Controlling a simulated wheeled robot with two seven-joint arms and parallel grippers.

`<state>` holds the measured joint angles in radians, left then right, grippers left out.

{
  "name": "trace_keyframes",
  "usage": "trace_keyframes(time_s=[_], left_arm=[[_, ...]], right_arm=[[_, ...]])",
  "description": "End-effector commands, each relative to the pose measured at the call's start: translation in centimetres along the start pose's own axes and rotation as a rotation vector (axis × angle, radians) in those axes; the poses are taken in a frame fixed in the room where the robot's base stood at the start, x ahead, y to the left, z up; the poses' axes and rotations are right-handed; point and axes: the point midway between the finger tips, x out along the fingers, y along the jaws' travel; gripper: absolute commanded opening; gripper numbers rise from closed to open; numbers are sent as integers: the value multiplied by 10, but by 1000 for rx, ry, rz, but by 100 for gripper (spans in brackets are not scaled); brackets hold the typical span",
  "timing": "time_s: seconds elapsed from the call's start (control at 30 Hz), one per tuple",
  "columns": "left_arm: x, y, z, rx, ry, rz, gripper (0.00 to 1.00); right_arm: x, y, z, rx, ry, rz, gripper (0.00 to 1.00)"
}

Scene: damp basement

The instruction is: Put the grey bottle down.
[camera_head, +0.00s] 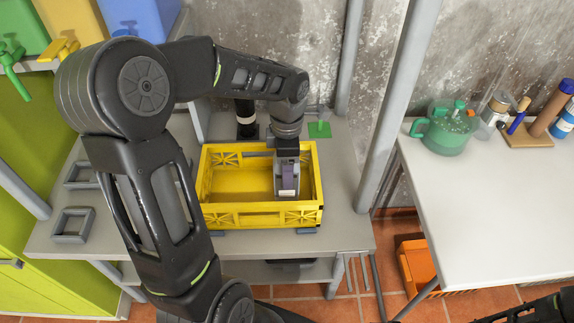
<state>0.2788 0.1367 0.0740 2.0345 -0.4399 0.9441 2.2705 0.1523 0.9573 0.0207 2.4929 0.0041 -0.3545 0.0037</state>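My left gripper (287,188) points down into the yellow crate (262,215), near its right end. Its fingers are seen from above and behind, and I cannot tell whether they are open or shut. No bottle shows clearly between them; a grey bottle there could be hidden by the gripper itself. A dark upright object with a white band (245,118) stands behind the crate, partly covered by my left arm. A small greyish container (490,118) stands on the right table. My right gripper is out of view; only a dark part of that arm shows at the lower right.
The crate stands on a grey table (345,232) with square frames (72,224) at its left. A green pot (449,130) and a wooden block with tools (528,135) stand on the white table (470,215), whose front is bare. An orange crate (415,268) is on the floor.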

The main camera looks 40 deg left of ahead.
Motion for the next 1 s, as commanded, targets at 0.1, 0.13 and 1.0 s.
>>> trace_keyframes(time_s=[0.1, 0.13, 1.0], left_arm=[[0, 0, 0, 0, 0, 0, 74], [0, 0, 0, 0, 0, 0, 77], [-88, 1, 1, 1, -2, 5, 78]], right_arm=[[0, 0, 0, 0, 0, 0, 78], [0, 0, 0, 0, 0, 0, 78], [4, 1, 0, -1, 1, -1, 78]])
